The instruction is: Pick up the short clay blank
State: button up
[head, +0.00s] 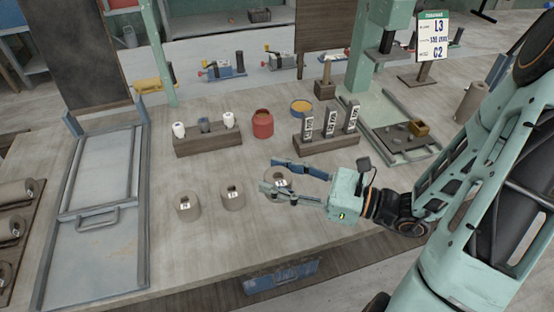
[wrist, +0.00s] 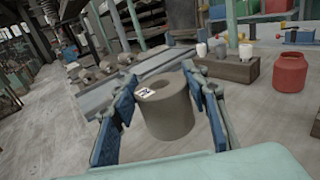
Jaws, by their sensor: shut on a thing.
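In the wrist view this blank (wrist: 169,115) stands upright between the blue finger pads of my gripper (wrist: 160,82). Whether its base touches the table is hard to tell. Two similar labelled clay blanks stand on the table to its left in the head view: a middle one (head: 232,197) and a left one (head: 188,207). I cannot tell for certain from these views which of them is shortest.
A red pot (head: 263,124), a wooden rack with white bottles (head: 208,144) and a block with labelled grey uprights (head: 325,143) stand behind. A green-edged tray (head: 385,106) holds small lumps at the right. A grey-blue panel (head: 95,245) lies at the left.

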jog(key=s+r+p, duration=0.1)
jog(key=p, duration=0.3)
jog(key=shift+s+a+r, duration=0.15)
jog(key=shift+s+r, duration=0.2)
jog(key=shift+s, duration=0.05)
jog(key=shift+s+r+p, duration=0.25)
jog(key=shift+s+p, duration=0.85)
jog(key=shift+p, duration=0.45)
jog(key=shift+s+r+p, duration=0.25)
jog(key=shift+s+p, duration=0.8)
jog(key=shift+p, duration=0.45)
